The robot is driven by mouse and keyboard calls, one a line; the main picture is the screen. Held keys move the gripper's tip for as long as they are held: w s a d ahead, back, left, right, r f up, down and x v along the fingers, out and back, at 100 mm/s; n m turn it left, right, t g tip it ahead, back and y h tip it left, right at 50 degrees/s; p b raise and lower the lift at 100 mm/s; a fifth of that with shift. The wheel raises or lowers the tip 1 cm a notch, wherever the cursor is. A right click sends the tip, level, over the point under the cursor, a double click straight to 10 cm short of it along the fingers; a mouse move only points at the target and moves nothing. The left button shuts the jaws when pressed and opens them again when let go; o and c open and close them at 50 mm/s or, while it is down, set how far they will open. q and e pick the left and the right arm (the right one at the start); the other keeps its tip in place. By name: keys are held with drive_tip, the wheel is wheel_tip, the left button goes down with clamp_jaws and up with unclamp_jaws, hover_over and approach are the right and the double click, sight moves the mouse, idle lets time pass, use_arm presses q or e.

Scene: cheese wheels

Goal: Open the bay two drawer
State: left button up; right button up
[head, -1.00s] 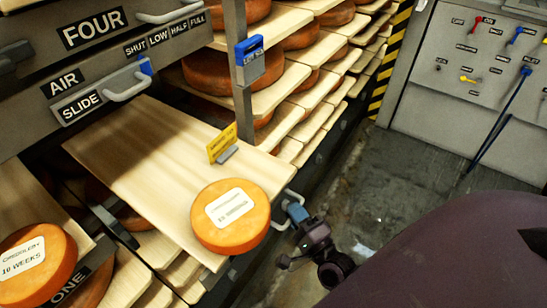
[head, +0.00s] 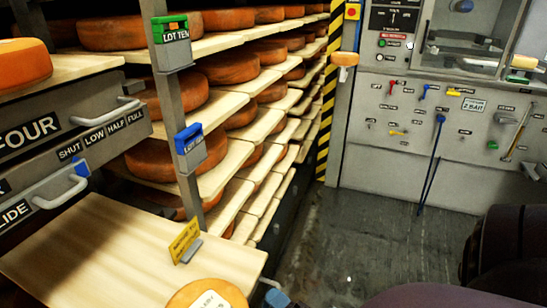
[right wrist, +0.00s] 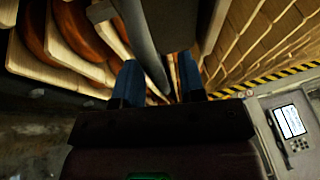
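A pale wooden drawer board (head: 110,255) is at the lower left of the head view. It carries a yellow tag (head: 185,241) and an orange cheese wheel (head: 205,294) with a white label, cut off by the bottom edge. No bay number shows on this board. My right gripper (head: 277,296) is at the bottom edge beside the board's front right corner, mostly out of frame. In the right wrist view its two blue fingers (right wrist: 159,82) stand apart. A grey bar (right wrist: 145,45) shows between them; I cannot tell whether it touches. My left gripper is not in view.
A rack of cheese wheels on boards (head: 225,140) fills the left and middle, with a grey upright (head: 172,110) bearing green and blue tags. A drawer front marked FOUR (head: 30,133) is at left. A grey control panel (head: 440,140) stands at right. The floor (head: 350,245) between is clear.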

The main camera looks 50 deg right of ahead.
drive_tip(key=s+f, duration=0.2)
drive_tip(key=s, duration=0.8)
drive_tip(key=shift+s+a, duration=0.25)
drive_tip(key=shift+s, duration=0.1)
idle(0.4)
